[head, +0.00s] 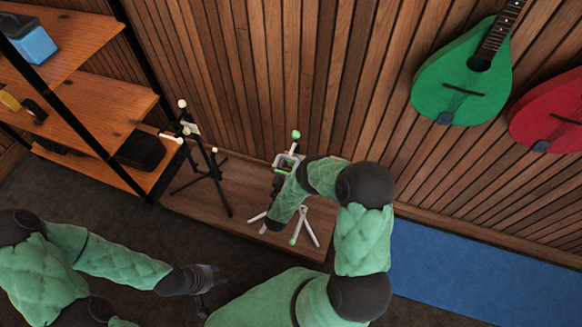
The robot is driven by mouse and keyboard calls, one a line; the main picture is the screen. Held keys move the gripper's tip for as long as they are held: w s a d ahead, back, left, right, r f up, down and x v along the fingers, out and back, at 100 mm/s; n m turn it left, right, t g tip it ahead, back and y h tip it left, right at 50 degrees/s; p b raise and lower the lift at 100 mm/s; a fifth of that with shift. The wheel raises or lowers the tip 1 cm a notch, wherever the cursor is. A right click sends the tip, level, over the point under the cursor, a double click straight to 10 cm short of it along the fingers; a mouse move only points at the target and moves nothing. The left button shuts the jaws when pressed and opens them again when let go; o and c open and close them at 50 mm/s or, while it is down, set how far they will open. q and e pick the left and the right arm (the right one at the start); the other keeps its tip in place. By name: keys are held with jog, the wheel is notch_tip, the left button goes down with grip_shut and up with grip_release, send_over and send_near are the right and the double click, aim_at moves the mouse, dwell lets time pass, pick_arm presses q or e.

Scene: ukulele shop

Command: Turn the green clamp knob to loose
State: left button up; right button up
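A stand with green-tipped ends (296,135) stands on the wooden platform against the slatted wall. A small green part (280,171) shows on its upright, just left of my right arm; I cannot tell for sure that it is the clamp knob, or how it is turned. My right arm reaches over the stand and covers much of it. My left gripper (213,277) is dark, low over the floor in front of the platform, apart from the stand. It holds nothing that I can see; its finger opening is unclear.
A black stand with white tips (201,163) stands left on the platform (195,205). A wooden shelf unit (90,110) is at the left. A green instrument (463,75) and a red one (550,108) hang on the wall. A blue mat (470,270) lies right.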

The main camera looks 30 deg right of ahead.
jog(key=shift+c, duration=0.3)
jog(key=c, duration=1.1)
jog(key=n+g+p, duration=0.1)
jog(key=n, duration=0.9)
jog(key=shift+a+r, duration=0.1)
jog(key=shift+n+g+h+p, duration=0.2)
jog(key=shift+n+g, duration=0.2)
jog(key=shift+n, duration=1.7)
jog(key=shift+n+g+h+p, duration=0.15)
jog(key=shift+n+g, duration=0.25)
jog(key=shift+n, duration=1.7)
